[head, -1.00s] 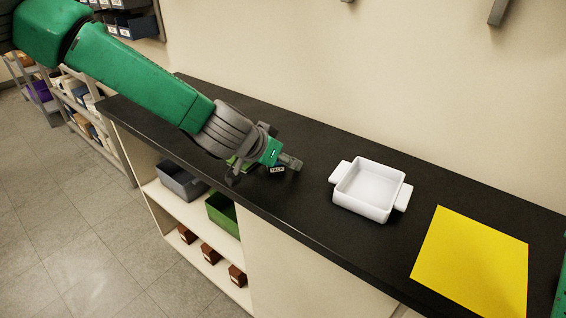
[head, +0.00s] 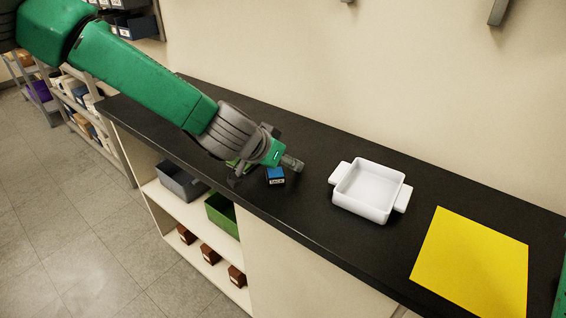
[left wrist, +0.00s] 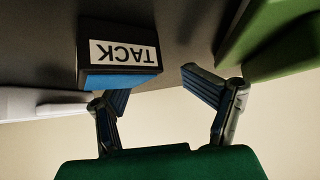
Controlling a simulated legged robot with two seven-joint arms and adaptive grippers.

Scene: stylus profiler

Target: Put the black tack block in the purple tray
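The tack block (head: 275,175) sits at the counter's front part, below my left gripper (head: 268,168). It has a blue top and a dark front with a white TACK label. In the left wrist view the block (left wrist: 120,78) appears upside down, overlapping one fingertip; contact is unclear. The left gripper's fingers (left wrist: 160,95) are wide apart, with a gap beside the block. My right gripper is out of view.
A yellow sheet (head: 470,262) lies on the black counter (head: 320,148) at right. A green object (left wrist: 275,40) is beside the gripper, partly hidden in the head view. Grey (head: 182,181) and green (head: 222,214) bins sit on shelves below. A purple item (head: 38,92) is far left.

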